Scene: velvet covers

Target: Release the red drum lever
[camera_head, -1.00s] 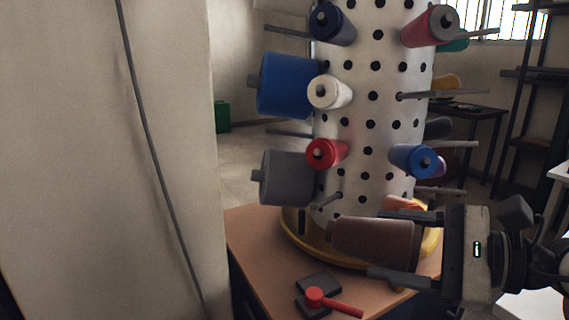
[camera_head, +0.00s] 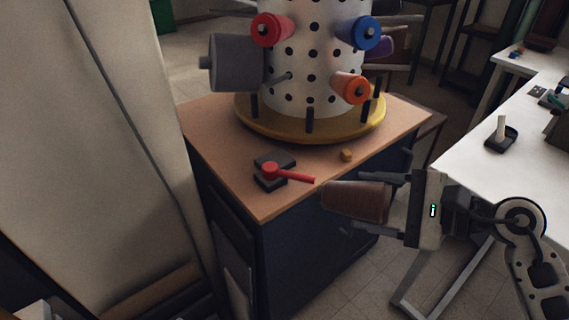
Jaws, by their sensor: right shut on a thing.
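The red drum lever (camera_head: 292,175) sits on a black base (camera_head: 272,184) near the front left of the wooden cabinet top. Its handle points right. The perforated white drum (camera_head: 313,66) stands behind it on a yellow round base (camera_head: 262,123), with spools on its pegs. My right gripper (camera_head: 362,205) is shut on a brown thread spool (camera_head: 352,201), held beyond the front right edge of the cabinet top, to the right of the lever and apart from it. My left gripper is not in view.
A white table (camera_head: 516,108) with a black holder (camera_head: 501,141) stands at the right. A pale wall panel (camera_head: 85,120) fills the left.

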